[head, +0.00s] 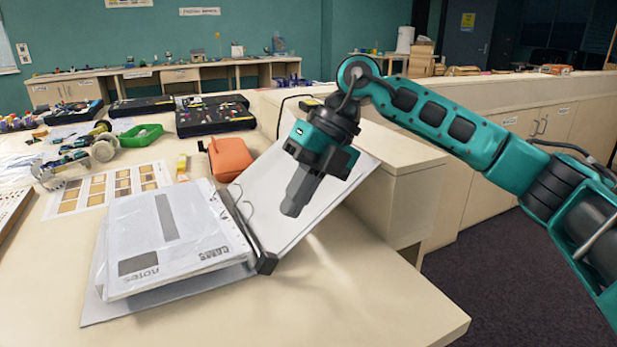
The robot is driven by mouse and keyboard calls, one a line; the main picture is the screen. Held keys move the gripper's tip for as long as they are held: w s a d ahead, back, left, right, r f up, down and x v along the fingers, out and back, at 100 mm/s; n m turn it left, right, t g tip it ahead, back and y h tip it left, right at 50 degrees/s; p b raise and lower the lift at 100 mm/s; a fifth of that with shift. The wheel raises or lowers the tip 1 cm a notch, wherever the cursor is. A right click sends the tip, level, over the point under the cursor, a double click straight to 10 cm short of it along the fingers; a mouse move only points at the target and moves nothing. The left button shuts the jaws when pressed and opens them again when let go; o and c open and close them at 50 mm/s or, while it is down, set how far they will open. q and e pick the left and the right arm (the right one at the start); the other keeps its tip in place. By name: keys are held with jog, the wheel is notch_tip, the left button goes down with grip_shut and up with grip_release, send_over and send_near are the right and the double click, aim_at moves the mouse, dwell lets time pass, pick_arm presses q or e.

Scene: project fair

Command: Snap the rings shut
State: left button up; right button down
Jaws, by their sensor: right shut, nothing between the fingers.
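An open ring binder (258,245) lies on the table, its dark spine strip and thin metal rings (240,192) running between the two covers. The rings stand up as curved prongs; they are too small to tell whether their tips meet. A stack of plastic-sleeved pages marked "notes" (180,235) lies on the left cover. The white right cover (325,195) is tilted up against a raised block. My right gripper (290,211) is shut and empty, pointing down in front of the right cover, to the right of the rings. My left gripper is not in view.
An orange pouch (230,158) sits just behind the binder. The table front (350,305) is clear.

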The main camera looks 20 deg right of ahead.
aim_at(272, 255)
jog(key=x, duration=0.7)
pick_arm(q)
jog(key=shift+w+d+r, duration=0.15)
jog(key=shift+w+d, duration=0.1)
pick_arm(e)
jog(key=shift+a+r, duration=0.15)
jog(key=shift+r, duration=0.05)
jog(key=shift+a+h+p, duration=0.1)
jog(key=shift+h+p, duration=0.25)
jog(key=shift+h, duration=0.05)
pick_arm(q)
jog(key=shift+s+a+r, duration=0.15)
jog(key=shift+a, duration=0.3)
